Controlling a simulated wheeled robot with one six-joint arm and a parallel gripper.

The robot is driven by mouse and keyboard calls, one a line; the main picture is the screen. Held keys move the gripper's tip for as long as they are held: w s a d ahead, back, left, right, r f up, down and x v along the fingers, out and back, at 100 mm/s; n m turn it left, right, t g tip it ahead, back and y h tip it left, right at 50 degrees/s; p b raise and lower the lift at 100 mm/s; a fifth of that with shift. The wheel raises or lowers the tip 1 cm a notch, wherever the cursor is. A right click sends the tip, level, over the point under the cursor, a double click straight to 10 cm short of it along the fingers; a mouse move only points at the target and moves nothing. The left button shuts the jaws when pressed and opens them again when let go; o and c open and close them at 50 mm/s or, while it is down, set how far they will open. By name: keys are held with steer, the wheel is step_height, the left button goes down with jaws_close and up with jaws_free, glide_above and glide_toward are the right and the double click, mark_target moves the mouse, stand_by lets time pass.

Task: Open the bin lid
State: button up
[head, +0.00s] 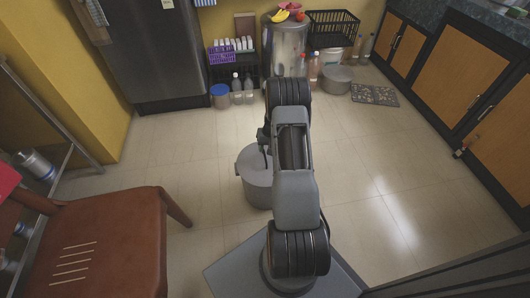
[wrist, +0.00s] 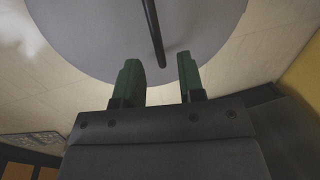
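The bin is a round grey bucket-like container (head: 258,190) on the tiled floor, partly hidden behind my arm in the head view. Its flat grey lid (head: 246,158) is on top and looks closed. In the wrist view the lid (wrist: 90,35) fills the upper middle, with a thin dark bar, the handle (wrist: 153,25), across it. My gripper (wrist: 159,60) has two green fingers, spread apart with nothing gripped. The handle's near end appears between the fingertips in the picture; I cannot tell the height gap. In the head view the gripper is mostly hidden by my arm.
A brown chair (head: 105,245) stands at the left. A steel canister (head: 286,48), bottles (head: 243,90), a lidded tub (head: 221,96) and a grey pot (head: 336,79) line the back. Cabinets (head: 458,75) run along the right. The floor (head: 385,170) right of the bin is clear.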

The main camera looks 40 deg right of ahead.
steer(key=shift+w+a+f, duration=0.1)
steer(key=shift+a+f, duration=0.05)
steer(key=shift+f, duration=0.85)
jaws_close()
